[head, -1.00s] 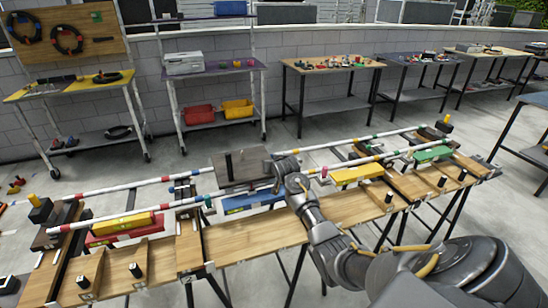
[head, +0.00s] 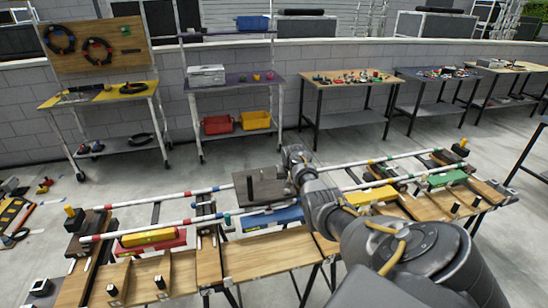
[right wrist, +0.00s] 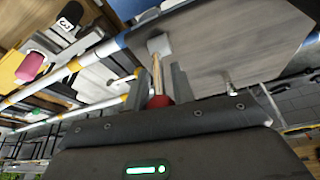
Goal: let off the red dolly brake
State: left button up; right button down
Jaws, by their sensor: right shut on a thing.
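The dolly (head: 268,187), a dark flat platform, sits on the two striped rails behind the wooden bench, with a black upright piece on its left side. In the right wrist view its grey-brown plate (right wrist: 235,45) fills the upper right. The brake lever (right wrist: 157,75), a thin tan stem with a red knob, stands by the plate's edge. My right gripper (right wrist: 158,88) is shut on this lever near the red knob. In the head view the gripper's fingers are hidden behind my right arm at the dolly's right side. My left gripper is not in view.
The long bench (head: 260,255) carries yellow (head: 148,237), blue (head: 272,217) and green boxes along the rails. A pink knob (right wrist: 31,66) shows in the right wrist view. Tables with small items and shelves stand along the far wall. Grey floor between is clear.

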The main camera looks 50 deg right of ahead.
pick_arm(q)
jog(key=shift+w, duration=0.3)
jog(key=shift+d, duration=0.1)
pick_arm(e)
jog(key=c, duration=1.2)
grip_release()
jog(key=shift+w, duration=0.15)
jog(key=shift+c, duration=0.2)
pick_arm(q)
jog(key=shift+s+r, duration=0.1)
pick_arm(e)
jog(key=shift+a+r, duration=0.1)
jog(key=shift+r, duration=0.2)
jog(key=v, duration=1)
jog(key=shift+a, duration=0.1)
